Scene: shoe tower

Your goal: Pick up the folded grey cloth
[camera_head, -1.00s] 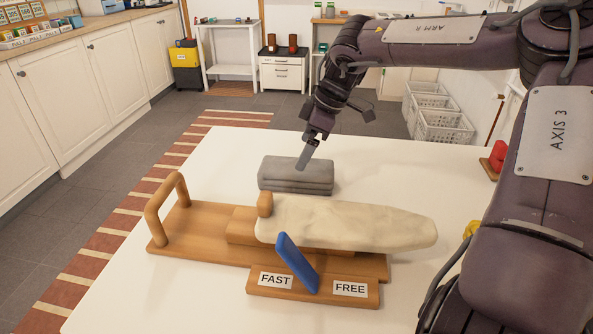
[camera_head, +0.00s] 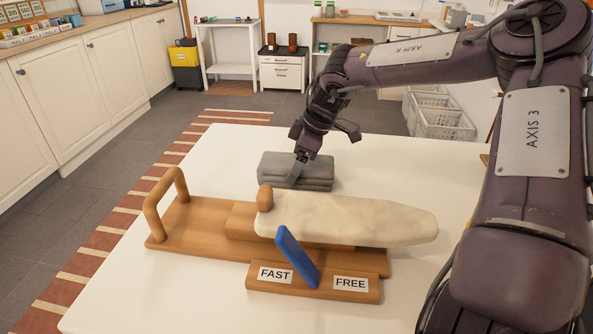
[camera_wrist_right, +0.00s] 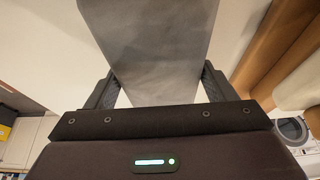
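The folded grey cloth (camera_head: 318,172) lies on the white table (camera_head: 400,168), behind the wooden board. In the right wrist view the cloth (camera_wrist_right: 155,45) runs between the two spread fingers of the right gripper (camera_wrist_right: 160,88). The textured inner pads show, and the fingers look open around the cloth. The far fingertip is hidden in the head view. My left gripper is not in view.
Close in front of the cloth stands a wooden board (camera_head: 200,230) with a loop handle (camera_head: 166,205), a cream padded form (camera_head: 350,218) and a blue lever (camera_head: 296,256). Labels read FAST and FREE. The table is clear left and right of the cloth.

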